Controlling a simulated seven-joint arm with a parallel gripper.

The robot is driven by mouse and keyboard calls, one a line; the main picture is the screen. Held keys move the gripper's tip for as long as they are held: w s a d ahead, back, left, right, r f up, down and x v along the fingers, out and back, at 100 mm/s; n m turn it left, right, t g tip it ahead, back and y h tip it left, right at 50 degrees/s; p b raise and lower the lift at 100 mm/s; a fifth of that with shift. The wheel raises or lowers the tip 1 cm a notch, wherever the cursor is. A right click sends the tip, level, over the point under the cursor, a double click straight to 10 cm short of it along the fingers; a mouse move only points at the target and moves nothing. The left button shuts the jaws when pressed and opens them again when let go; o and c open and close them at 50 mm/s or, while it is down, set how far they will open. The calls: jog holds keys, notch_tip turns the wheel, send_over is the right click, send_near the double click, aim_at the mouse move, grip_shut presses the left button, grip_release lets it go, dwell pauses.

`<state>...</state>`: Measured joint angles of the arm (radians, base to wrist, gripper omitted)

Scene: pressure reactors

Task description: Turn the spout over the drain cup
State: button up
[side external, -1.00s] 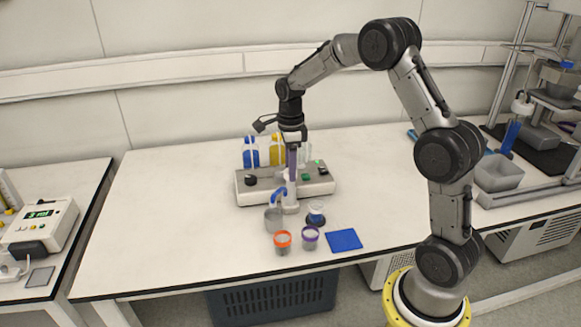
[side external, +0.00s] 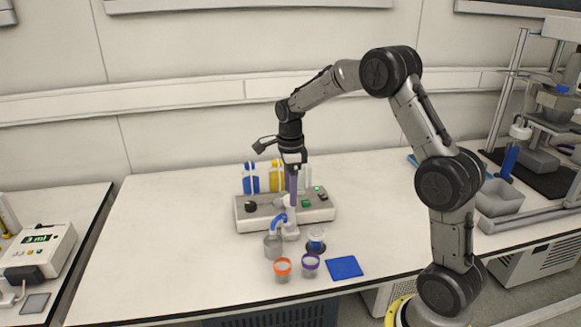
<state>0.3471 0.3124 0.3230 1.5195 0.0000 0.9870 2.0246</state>
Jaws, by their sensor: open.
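The reactor station (side external: 250,222) is a pale box with dark knobs and green buttons on the bench. A blue curved spout (side external: 278,219) sticks out at the front of its white column (side external: 291,230), toward the left. A grey metal cup (side external: 272,246) stands below the spout's end; I cannot tell whether this is the drain cup or whether the spout is exactly over it. My gripper (side external: 293,200) points down at the top of the column, just right of the spout. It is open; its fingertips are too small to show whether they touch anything.
An orange-rimmed cup (side external: 282,269), a purple-rimmed cup (side external: 310,265) and a small blue-topped jar (side external: 316,241) stand close in front. A blue mat (side external: 345,267) lies to their right. Blue and yellow bottles (side external: 276,178) stand behind the station. The bench left of it is clear.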

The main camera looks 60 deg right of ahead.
notch_tip(320, 180, up, 12)
jog(key=shift+r, duration=0.25)
dwell(0.3)
jog(key=s+a+r+n+t, duration=0.4)
jog(key=s+a+r+n, duration=0.3)
jog(key=s+a+r, duration=0.45)
jog(key=s+a+f+n, duration=0.2)
jog(key=s+f+n, duration=0.4)
jog(key=n, duration=0.4)
jog(key=s+a+f+n+t, duration=0.1)
jog(key=s+f+n, duration=0.5)
jog(key=s+n, duration=0.2)
jog(key=shift+a+n+t, duration=0.3)
jog(key=shift+a+n, duration=0.05)
jog(key=shift+n, duration=0.75)
jog(key=shift+s, duration=0.1)
